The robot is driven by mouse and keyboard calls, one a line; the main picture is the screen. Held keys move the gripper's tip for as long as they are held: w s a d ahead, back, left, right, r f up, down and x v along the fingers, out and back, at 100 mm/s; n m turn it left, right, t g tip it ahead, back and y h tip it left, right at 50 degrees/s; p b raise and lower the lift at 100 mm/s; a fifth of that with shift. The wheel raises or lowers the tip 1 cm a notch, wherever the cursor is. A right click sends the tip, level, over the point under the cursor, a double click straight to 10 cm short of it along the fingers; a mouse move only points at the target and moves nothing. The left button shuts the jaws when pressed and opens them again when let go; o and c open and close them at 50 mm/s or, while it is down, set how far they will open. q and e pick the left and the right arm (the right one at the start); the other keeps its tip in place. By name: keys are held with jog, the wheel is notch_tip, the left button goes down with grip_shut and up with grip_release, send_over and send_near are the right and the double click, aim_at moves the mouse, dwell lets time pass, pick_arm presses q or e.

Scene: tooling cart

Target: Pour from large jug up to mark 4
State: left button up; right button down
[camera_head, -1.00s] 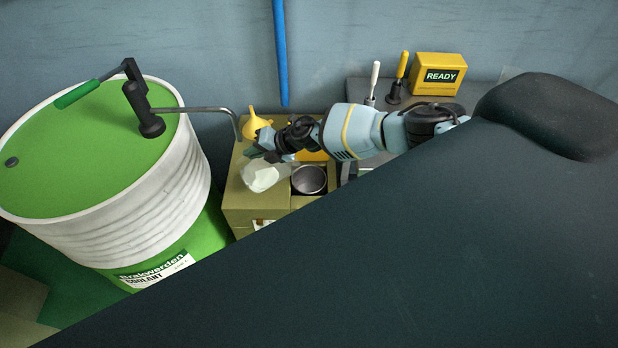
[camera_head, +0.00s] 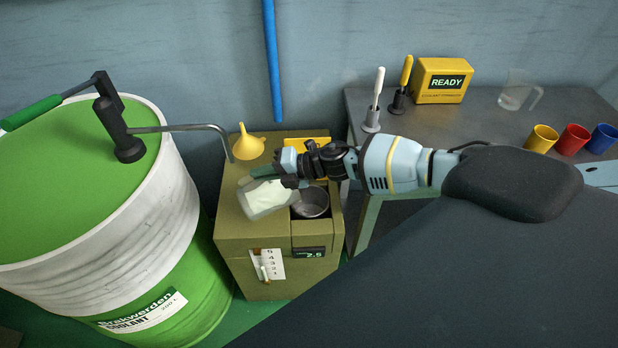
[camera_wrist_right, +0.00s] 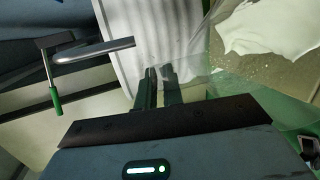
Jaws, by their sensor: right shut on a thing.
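My right gripper (camera_head: 276,174) is shut on the large clear jug (camera_head: 264,199), which holds white-looking liquid. The jug is tilted over the top of the olive cabinet (camera_head: 235,235), beside a round metal bowl (camera_head: 312,203). I cannot tell whether liquid is flowing. In the right wrist view, the gripper fingers (camera_wrist_right: 158,86) close at the jug's clear wall, with the pale liquid (camera_wrist_right: 268,26) beyond. A white scale plate (camera_head: 271,264) with numbered marks up to 5 is on the cabinet front. A small display (camera_head: 309,253) beside it appears to read 2.5. My left gripper is not in view.
A green-lidded drum (camera_head: 95,215) with a pump spout (camera_head: 185,128) stands close left. A yellow funnel (camera_head: 247,143) sits behind the jug.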

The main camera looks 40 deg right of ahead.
jog(key=shift+s+f, duration=0.2)
jog(key=shift+f, duration=0.35)
jog(key=shift+w+a+r+p, duration=0.15)
jog(key=shift+r+p, duration=0.05)
jog(key=shift+r, duration=0.15)
jog(key=shift+w+a+r+p, duration=0.1)
jog(key=shift+w+r+p, duration=0.1)
jog(key=shift+r, duration=0.15)
jog(key=shift+s+a+f, duration=0.15)
jog(key=shift+f, duration=0.55)
jog(key=shift+r, duration=0.15)
jog(key=shift+d+f+b, duration=0.2)
jog(key=shift+f+b, duration=0.05)
jog(key=shift+b, duration=0.2)
jog(key=shift+d+r, duration=0.15)
jog(key=shift+r, duration=0.2)
jog(key=shift+f, duration=0.15)
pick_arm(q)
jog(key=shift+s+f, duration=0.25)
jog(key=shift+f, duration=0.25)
pick_arm(e)
jog(key=shift+d, duration=0.2)
pick_arm(q)
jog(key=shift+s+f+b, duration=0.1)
jog(key=shift+b, duration=0.3)
pick_arm(e)
jog(key=shift+d, duration=0.1)
